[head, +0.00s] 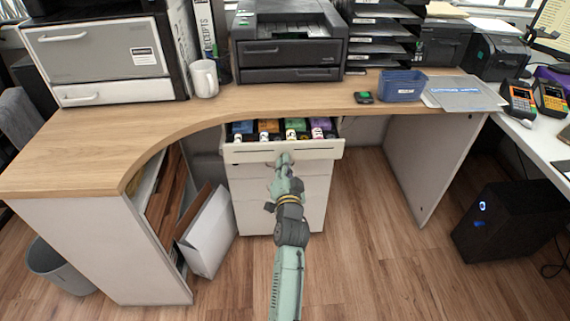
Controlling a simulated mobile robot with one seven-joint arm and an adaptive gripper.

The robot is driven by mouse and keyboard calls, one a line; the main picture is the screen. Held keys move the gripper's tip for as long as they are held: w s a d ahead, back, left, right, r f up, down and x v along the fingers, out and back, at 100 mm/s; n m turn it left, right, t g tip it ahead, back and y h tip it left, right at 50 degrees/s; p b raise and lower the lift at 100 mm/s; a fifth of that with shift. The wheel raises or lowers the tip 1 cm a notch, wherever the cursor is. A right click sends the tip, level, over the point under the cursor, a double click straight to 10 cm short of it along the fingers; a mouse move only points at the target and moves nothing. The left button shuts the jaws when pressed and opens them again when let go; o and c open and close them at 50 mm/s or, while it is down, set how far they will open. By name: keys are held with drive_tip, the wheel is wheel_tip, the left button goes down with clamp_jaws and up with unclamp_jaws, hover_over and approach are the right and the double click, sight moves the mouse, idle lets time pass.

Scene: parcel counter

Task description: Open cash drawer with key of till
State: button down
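The cash drawer (265,153) is the top drawer of a white cabinet under the wooden desk. It stands pulled out, and coloured bundles and small compartments show inside it. My gripper (284,159) is at the middle of the drawer's front, seen from behind and above. Its fingers are small and partly hidden by my wrist, so I cannot tell whether they are open or shut, or whether they touch the front. I cannot make out a key or a lock.
The curved wooden desk (95,150) overhangs the drawer. A white box (208,232) leans left of the cabinet. A black computer case (512,225) stands at right. A blue tray (403,86) and a mug (204,78) are on the desk. Floor right of the cabinet is clear.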

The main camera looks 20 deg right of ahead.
idle(0.3)
drive_tip(key=shift+m+p, duration=0.85)
drive_tip(key=shift+m, duration=0.25)
drive_tip(key=c, duration=2.3)
unclamp_jaws()
drive_tip(key=o, duration=0.5)
drive_tip(key=shift+c, duration=0.2)
drive_tip(key=v, duration=0.7)
drive_tip(key=shift+s, duration=0.25)
